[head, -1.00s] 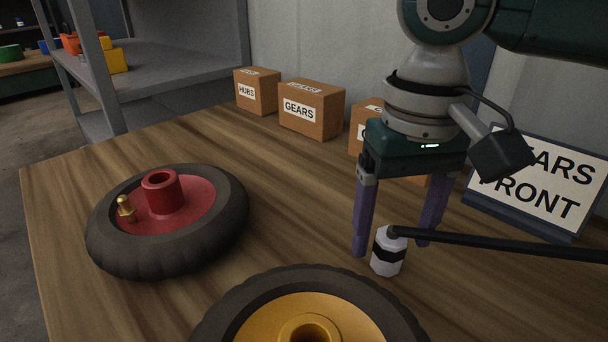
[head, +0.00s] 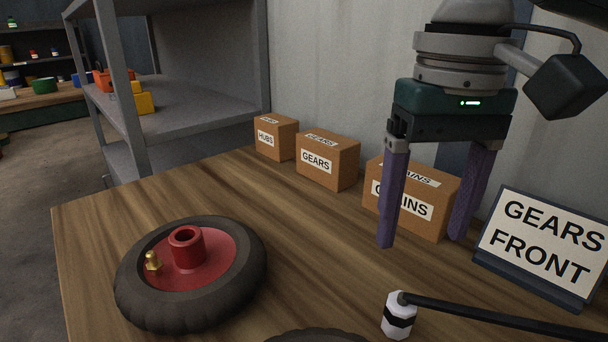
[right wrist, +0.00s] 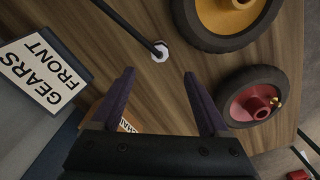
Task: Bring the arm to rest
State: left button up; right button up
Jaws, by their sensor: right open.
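My right gripper (head: 422,242) is open and empty, its purple fingers pointing down above the back of the table. In the right wrist view its fingers (right wrist: 159,73) are spread with nothing between them. A white piece with a black band (head: 398,315) sits at the end of a black rod, in front of and below the fingers, apart from them. It also shows in the right wrist view (right wrist: 160,51). My left gripper is not in view.
A red-hubbed wheel (head: 250,285) lies on the wooden table (head: 90,225); a yellow-hubbed wheel (right wrist: 226,41) lies nearby. Boxes labelled HUBS (head: 276,138), GEARS (head: 328,160) and, partly covered, "...AINS" (head: 440,212) line the back. A "GEARS FRONT" sign (head: 545,240) stands at right.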

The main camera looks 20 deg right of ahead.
jog(key=s+a+r+n+t+y+p, duration=0.1)
jog(key=s+a+r+n+y+p, duration=0.15)
jog(key=s+a+r+p, duration=0.4)
jog(key=s+a+r+n+t+y+p, duration=0.1)
jog(key=a+r+n+p, duration=0.2)
jog(key=p, duration=0.7)
jog(key=s+d+r+m+t+h+p, duration=0.1)
jog(key=s+d+r+t+h+p, duration=0.15)
jog(key=s+d+r+p, duration=0.6)
notch_tip(320, 180, up, 35)
jog(key=a+p, duration=0.1)
jog(key=p, duration=3.7)
jog(key=shift+w+a+g+h+p, duration=0.25)
jog(key=shift+g+h+p, duration=0.1)
jog(key=shift+g+h, duration=0.1)
